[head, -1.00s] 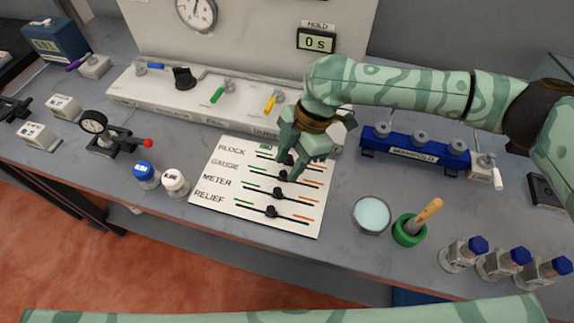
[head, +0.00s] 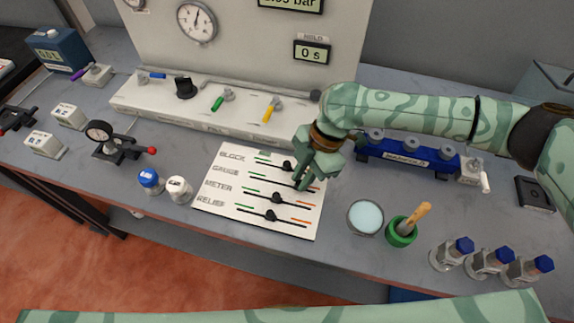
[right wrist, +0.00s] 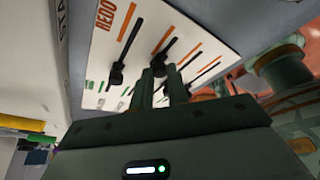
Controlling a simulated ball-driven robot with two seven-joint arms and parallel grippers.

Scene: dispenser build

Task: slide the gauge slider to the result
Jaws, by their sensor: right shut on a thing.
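The white slider board (head: 222,207) has rows labelled BLOCK, GAUGE, METER and RELIEF, with green-to-orange tracks and black knobs. My right gripper (head: 303,184) is at the GAUGE row, toward the orange right end of its track. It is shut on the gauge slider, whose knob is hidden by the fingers. The block knob (head: 287,166), meter knob (head: 277,198) and relief knob (head: 271,215) show free. In the right wrist view, my right fingers (right wrist: 160,88) reach down to the board (right wrist: 195,35) among the knobs. My left gripper is out of view.
A round dish (head: 366,217) and a green cup with a wooden handle (head: 403,231) are to the right. White and blue capped bottles (head: 150,181) stand left. A valve bench (head: 190,118) lies behind.

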